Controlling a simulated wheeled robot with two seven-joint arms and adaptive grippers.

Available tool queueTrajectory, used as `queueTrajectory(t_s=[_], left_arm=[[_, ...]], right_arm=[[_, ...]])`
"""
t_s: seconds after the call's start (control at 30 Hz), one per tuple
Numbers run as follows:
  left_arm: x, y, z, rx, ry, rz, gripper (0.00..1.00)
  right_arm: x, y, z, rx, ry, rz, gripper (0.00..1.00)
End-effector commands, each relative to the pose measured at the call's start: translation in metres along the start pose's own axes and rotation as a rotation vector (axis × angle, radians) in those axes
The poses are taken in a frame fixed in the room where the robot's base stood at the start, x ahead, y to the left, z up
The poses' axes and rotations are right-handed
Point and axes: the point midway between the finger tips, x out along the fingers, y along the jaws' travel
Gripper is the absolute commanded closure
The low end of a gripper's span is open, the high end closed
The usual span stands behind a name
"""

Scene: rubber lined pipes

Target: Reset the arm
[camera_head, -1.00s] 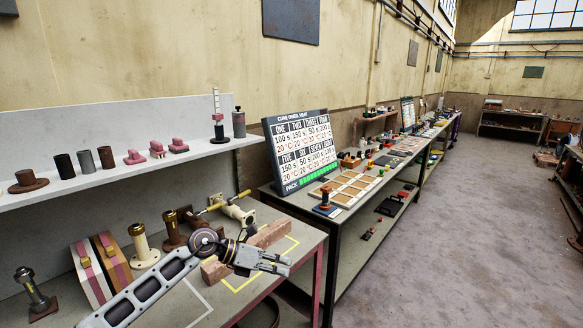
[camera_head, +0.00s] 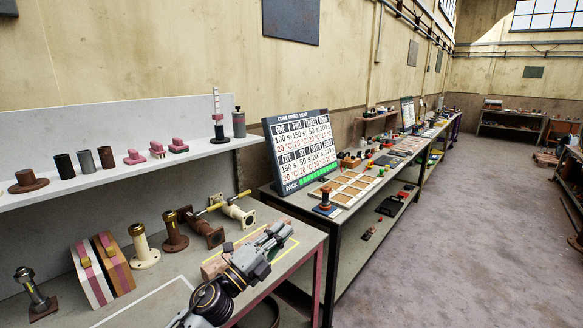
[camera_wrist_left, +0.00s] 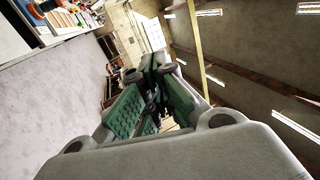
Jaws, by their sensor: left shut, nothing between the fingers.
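My left arm comes in from the bottom of the head view and reaches up and to the right over the near workbench. My left gripper (camera_head: 279,234) is at its end, in front of the yellow-outlined area of the bench top. Its fingers are together and hold nothing. In the left wrist view the two green-padded fingers (camera_wrist_left: 156,80) point away from the camera toward the far wall and window. The gripper and wrist hide part of a brownish block (camera_head: 213,267) on the bench. My right gripper does not show.
On the near bench (camera_head: 312,238) stand several pipe pieces, including a cream flanged pipe (camera_head: 144,247) and a brown elbow pipe (camera_head: 206,232). A shelf (camera_head: 110,172) above holds small cylinders. A display board (camera_head: 300,150) stands on the bench behind. The floor at the right (camera_head: 470,240) is clear.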

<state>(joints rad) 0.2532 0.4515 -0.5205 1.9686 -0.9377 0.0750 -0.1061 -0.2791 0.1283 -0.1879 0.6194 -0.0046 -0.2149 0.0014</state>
Motion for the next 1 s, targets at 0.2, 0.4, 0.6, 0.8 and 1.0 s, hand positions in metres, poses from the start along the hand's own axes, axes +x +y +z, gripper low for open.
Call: queueTrajectory(t_s=[0.2,0.4,0.6,0.8,1.0], left_arm=[[-0.026,0.007,0.032,-0.202,-0.232,0.003,1.0],[-0.06,0.024,0.058,-0.381,-0.444,0.033,1.0],[-0.103,0.05,0.077,-0.556,-0.654,0.085,1.0],[-0.154,0.081,0.084,-0.727,-0.859,0.16,1.0],[-0.209,0.113,0.077,-0.89,-1.057,0.256,1.0]], right_arm=[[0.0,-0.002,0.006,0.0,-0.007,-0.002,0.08],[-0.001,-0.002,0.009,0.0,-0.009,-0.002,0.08],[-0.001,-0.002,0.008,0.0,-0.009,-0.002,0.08],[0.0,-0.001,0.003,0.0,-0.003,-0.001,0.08],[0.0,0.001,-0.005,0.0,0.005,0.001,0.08]])
